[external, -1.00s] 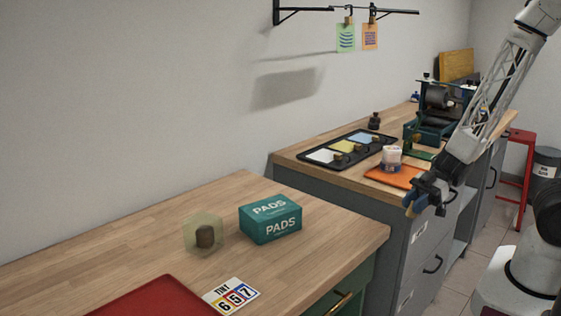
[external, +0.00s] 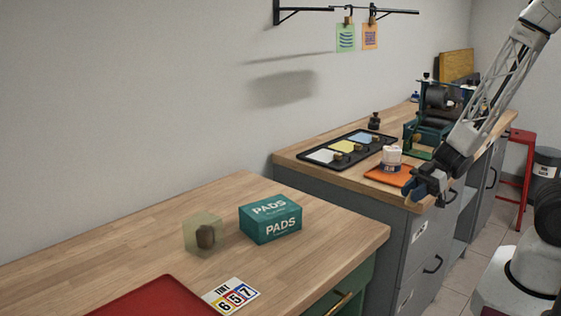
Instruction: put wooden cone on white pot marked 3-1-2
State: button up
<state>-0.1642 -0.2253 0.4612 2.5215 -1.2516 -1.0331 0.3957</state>
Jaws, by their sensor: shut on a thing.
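The white pot (external: 392,158) stands upright on an orange mat near the front edge of the far counter. Its coloured label is too small to read. My gripper (external: 409,194) is in front of that counter's edge, in front of and a little below the pot in the picture. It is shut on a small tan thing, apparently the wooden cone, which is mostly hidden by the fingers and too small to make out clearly. The gripper and the pot are apart.
The orange mat (external: 375,175) lies beside a black tray (external: 312,153) with coloured pads. A dark press (external: 432,125) stands behind. On the near counter are a teal PADS box (external: 270,218), a translucent block (external: 190,232), a TINT card (external: 232,296) and a red tray (external: 160,298).

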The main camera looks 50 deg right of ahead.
jog(key=w+d+r+m+t+h, duration=0.1)
jog(key=d+r, duration=0.2)
jog(key=d, duration=0.5)
jog(key=w+d+r+m+t+h, duration=0.1)
jog(key=d+r+m+t, duration=0.1)
jog(key=d, duration=0.7)
jog(key=w+d+r+m+t+h, duration=0.1)
jog(key=d+r, duration=0.3)
jog(key=d, duration=0.4)
jog(key=shift+w+d+r+m+t, duration=0.15)
jog(key=shift+w+r+m+t, duration=0.15)
jog(key=shift+w+m+t, duration=0.3)
send_over(393, 148)
jog(key=shift+w+f, duration=0.15)
jog(key=shift+f, duration=0.6)
jog(key=shift+f, duration=0.15)
jog(key=shift+f, duration=1.6)
